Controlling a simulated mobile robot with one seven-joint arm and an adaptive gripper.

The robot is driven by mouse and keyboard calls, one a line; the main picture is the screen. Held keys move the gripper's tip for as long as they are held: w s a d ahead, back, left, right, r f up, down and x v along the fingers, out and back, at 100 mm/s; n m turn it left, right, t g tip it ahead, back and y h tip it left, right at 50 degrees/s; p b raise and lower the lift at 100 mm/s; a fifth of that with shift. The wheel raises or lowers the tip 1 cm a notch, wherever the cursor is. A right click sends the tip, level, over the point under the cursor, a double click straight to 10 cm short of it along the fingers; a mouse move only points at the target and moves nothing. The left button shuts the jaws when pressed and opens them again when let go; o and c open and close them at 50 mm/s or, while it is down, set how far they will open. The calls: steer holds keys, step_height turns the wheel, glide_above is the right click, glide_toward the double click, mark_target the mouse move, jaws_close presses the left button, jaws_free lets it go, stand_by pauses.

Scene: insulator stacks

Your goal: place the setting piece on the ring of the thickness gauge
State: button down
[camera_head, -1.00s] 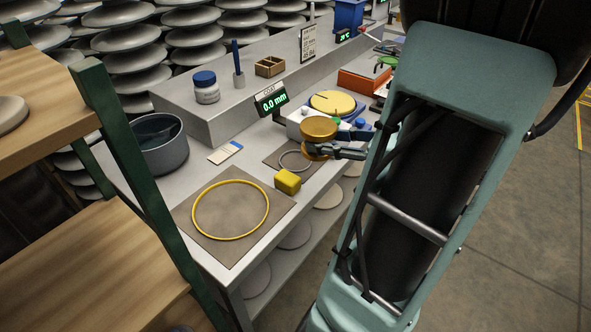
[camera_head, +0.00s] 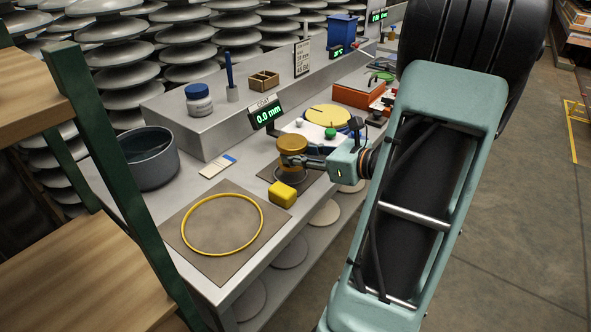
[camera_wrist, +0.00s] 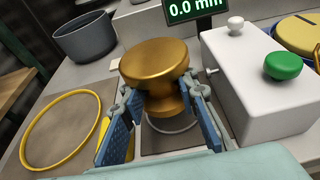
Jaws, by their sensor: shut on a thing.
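The setting piece is a brass spool shape (camera_head: 292,145) with a wide round top and a narrower waist; in the wrist view it (camera_wrist: 154,60) stands upright between my fingers. My gripper (camera_head: 290,160) is shut on its waist, with a blue-padded finger on each side. The gripper also shows in the wrist view (camera_wrist: 160,105). A thin grey ring (camera_wrist: 172,128) lies on a brown mat below the piece, partly hidden by it. I cannot tell whether the piece touches the ring. The gauge's white housing (camera_wrist: 262,85) stands right of the piece, with its display (camera_head: 264,115) reading 0.0 mm behind.
A yellow block (camera_head: 282,194) sits close to the gripper at the mat's near side. A large yellow ring (camera_head: 260,222) lies on a brown mat at the near end. A grey pot (camera_head: 148,165), white jar (camera_head: 199,100) and green-framed wooden shelf (camera_head: 90,140) are to the left.

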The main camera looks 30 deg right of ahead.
mark_target(295, 167)
steer(key=shift+w+f, duration=0.4)
steer(key=shift+f, duration=0.05)
steer(key=shift+w+f+b, duration=0.1)
steer(key=shift+f+b, duration=0.5)
steer(key=shift+f, duration=0.95)
steer(key=shift+f, duration=0.2)
steer(key=c, duration=1.5)
jaws_free()
steer(key=shift+s+d+r, duration=0.15)
steer(key=shift+s+r, duration=0.1)
steer(key=shift+r, duration=0.05)
steer(key=p+v, duration=0.2)
steer(key=v, duration=0.9)
steer(key=shift+s, duration=0.3)
